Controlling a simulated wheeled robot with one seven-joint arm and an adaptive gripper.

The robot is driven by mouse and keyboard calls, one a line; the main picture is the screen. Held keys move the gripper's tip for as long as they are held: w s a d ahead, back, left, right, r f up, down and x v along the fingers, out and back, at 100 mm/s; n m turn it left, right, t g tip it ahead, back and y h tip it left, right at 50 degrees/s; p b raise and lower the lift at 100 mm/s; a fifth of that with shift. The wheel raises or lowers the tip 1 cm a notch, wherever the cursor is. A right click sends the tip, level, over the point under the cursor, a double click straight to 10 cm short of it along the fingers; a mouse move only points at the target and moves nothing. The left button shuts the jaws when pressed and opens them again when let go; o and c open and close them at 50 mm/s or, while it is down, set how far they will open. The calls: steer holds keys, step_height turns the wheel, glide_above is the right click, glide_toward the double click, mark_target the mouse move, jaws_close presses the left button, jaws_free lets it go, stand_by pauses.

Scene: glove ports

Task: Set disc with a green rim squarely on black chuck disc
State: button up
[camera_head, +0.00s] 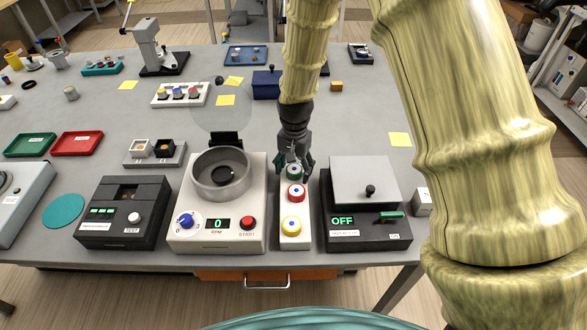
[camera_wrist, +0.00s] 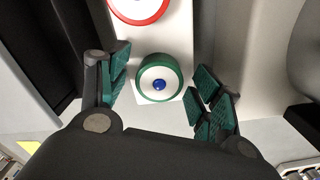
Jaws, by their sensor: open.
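The disc with a green rim (camera_wrist: 158,72) has a white top and a blue centre dot. It lies at the far end of a white holder strip (camera_head: 293,213). It also shows in the head view (camera_head: 295,171), partly behind my gripper. My gripper (camera_wrist: 162,90) is open, with one finger on each side of the disc and a visible gap to both. In the head view my gripper (camera_head: 294,160) points down over the disc. The black chuck disc (camera_head: 222,177) sits inside the round bowl of the white spinner and is empty.
A red-rimmed disc (camera_head: 296,193) and a yellow-rimmed disc (camera_head: 292,226) lie on the same strip. The spinner (camera_head: 186,240) stands left, its clear lid (camera_head: 215,105) raised behind the bowl (camera_head: 199,182). A dark hotplate box (camera_head: 368,232) stands close on the right.

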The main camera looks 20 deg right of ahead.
mark_target(294, 170)
step_height(294, 170, up, 12)
steer(key=b, duration=0.4)
stand_by(0.4)
stand_by(0.3)
